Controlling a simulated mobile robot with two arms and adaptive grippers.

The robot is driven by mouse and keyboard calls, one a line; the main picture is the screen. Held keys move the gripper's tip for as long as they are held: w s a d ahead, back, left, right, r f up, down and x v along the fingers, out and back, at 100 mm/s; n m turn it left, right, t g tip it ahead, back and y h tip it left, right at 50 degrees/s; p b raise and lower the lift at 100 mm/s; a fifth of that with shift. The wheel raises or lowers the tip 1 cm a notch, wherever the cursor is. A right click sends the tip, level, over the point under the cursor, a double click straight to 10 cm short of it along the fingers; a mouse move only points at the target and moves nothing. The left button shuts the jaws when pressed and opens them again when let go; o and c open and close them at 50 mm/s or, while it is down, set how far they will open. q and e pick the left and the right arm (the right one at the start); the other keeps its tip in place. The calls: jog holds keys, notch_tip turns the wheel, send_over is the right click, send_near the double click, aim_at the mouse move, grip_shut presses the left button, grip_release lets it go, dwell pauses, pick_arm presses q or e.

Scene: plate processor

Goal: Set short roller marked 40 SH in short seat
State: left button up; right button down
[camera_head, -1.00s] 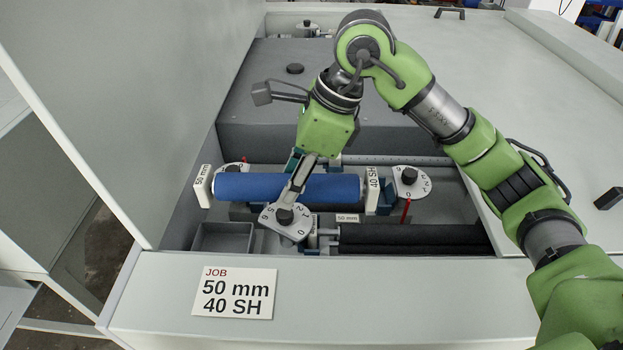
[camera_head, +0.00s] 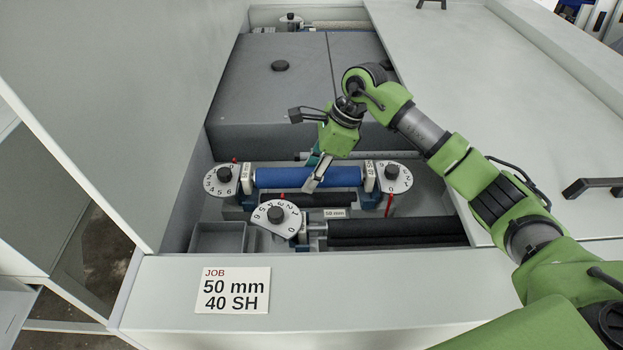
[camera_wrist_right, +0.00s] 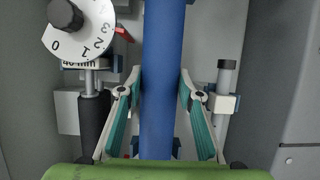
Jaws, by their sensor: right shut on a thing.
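A blue roller (camera_head: 280,177) lies level across the pit, between the left dial (camera_head: 222,180) and the right dial (camera_head: 393,178). White marked blocks stand at its left end (camera_head: 247,180) and right end (camera_head: 369,178); their lettering is too small to read now. My right gripper (camera_head: 315,184) is shut around the roller right of its middle. In the wrist view its two teal-padded fingers (camera_wrist_right: 162,85) press the roller from both sides. Whether the roller ends rest fully in the seat cannot be told. My left gripper is not in view.
A third dial (camera_head: 277,214) and a black roller (camera_head: 400,232) labelled 50 mm lie in front. A card (camera_head: 233,290) reads JOB 50 mm 40 SH. A grey cover (camera_head: 260,90) is behind; an empty tray (camera_head: 220,240) is front left.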

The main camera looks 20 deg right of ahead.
notch_tip(320, 180, down, 3)
jog(key=shift+w+d+r+p, duration=0.1)
jog(key=shift+w+p, duration=0.05)
jog(key=shift+p, duration=0.85)
jog(key=shift+f, duration=0.25)
jog(key=shift+f+b, duration=0.3)
jog(key=shift+b, duration=0.1)
jog(key=c, duration=1.4)
grip_release()
jog(key=shift+c, duration=0.2)
jog(key=shift+r, duration=0.1)
